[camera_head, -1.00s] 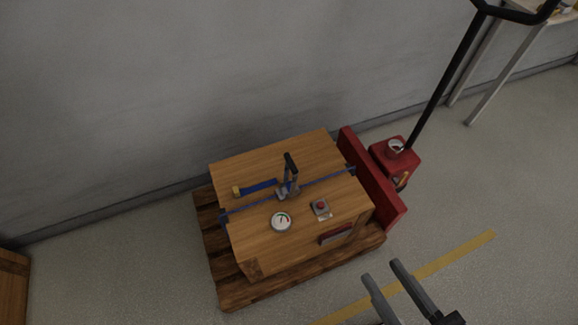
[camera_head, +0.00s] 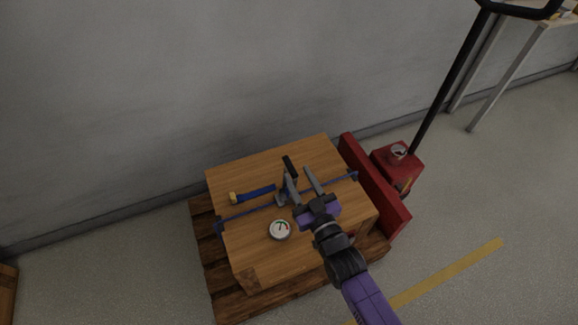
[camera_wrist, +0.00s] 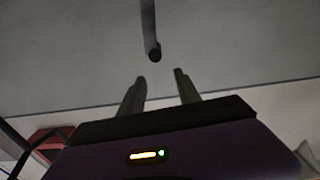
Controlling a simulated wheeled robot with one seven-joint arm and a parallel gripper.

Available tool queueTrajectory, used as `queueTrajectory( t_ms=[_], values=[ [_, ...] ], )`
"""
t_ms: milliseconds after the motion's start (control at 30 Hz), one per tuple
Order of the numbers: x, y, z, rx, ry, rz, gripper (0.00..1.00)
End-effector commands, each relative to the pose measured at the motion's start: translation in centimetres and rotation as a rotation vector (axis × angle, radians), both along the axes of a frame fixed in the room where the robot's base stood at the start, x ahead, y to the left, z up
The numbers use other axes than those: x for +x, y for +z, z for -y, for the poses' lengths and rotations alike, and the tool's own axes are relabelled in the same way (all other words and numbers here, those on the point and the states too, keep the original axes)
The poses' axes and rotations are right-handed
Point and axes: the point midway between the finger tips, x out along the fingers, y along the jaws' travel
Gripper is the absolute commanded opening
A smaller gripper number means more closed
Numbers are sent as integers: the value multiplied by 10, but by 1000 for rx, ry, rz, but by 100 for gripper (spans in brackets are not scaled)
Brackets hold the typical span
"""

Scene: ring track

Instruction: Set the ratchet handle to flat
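The ratchet handle (camera_head: 289,167) stands up from the blue strap on top of the wooden crate (camera_head: 250,262). It has a black grip and a grey metal body. My gripper (camera_head: 302,178) is open over the crate, just right of and near the handle, with its fingers pointing toward the wall. In the wrist view the dark handle (camera_wrist: 154,50) hangs in from the top, just beyond and between the fingertips of the open gripper (camera_wrist: 160,76). Nothing is between the fingers. My gripper hides the crate's right front part.
A round gauge (camera_head: 280,229) sits on the crate left of my gripper. A blue strap (camera_head: 240,217) crosses the crate top, with a loose strap end (camera_head: 255,191) on its left. A red pallet jack (camera_head: 374,186) stands at the right. The wall is close behind.

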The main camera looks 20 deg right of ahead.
Motion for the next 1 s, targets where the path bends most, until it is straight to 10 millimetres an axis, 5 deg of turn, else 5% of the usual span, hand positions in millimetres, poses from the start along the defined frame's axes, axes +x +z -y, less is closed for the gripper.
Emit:
queueTrajectory(
  t_ms=[167, 700, 1000],
  values=[
    [-1, -33, 2, -16, -4, -51, 40],
    [65, -32, 2, -26, -5, -47, 40],
    [75, -31, 2, -27, -4, -48, 40]
  ],
)
